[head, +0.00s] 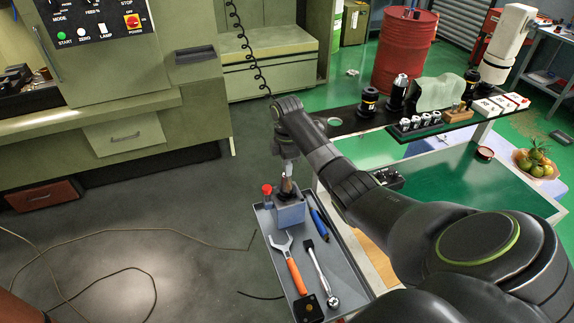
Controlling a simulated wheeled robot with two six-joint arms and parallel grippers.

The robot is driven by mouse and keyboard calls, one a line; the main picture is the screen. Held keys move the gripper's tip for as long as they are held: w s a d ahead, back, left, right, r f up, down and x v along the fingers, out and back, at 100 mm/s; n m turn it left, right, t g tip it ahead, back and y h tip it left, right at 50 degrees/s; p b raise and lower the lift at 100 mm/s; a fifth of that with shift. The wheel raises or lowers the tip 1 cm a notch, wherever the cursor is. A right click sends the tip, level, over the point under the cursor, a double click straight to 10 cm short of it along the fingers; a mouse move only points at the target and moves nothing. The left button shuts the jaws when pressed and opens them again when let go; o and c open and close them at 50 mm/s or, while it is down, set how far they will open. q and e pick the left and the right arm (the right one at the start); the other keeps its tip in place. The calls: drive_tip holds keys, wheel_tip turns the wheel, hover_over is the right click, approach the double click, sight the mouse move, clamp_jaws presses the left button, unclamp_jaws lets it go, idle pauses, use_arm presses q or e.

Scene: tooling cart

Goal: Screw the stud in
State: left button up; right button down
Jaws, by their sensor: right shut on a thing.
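My right arm reaches from the lower right over the tool tray (345,277). My right gripper (287,165) points down above a grey-blue block (290,213) at the tray's far end. A brownish metal part (286,187) stands upright in the block, directly below the fingers. The gripper is shut on a small light piece, seemingly the stud (288,169), which is mostly hidden. It is at the top of the metal part; I cannot tell whether it is threaded in. My left gripper is not in view.
A red-capped bottle (267,196) stands beside the block. A blue pen-like tool (319,222), an orange-handled wrench (290,263) and a ratchet (321,272) lie in the tray. A black shelf with tool holders (397,93) is behind my arm. Grey floor lies open at left.

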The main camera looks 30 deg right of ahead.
drive_tip(key=shift+m, duration=1.1)
drive_tip(key=m, duration=0.3)
drive_tip(key=shift+m, duration=1.5)
drive_tip(key=shift+s+m, duration=0.1)
drive_tip(key=shift+m, duration=1)
drive_tip(key=m, duration=0.3)
drive_tip(key=shift+a+m, duration=0.1)
drive_tip(key=shift+m, duration=0.3)
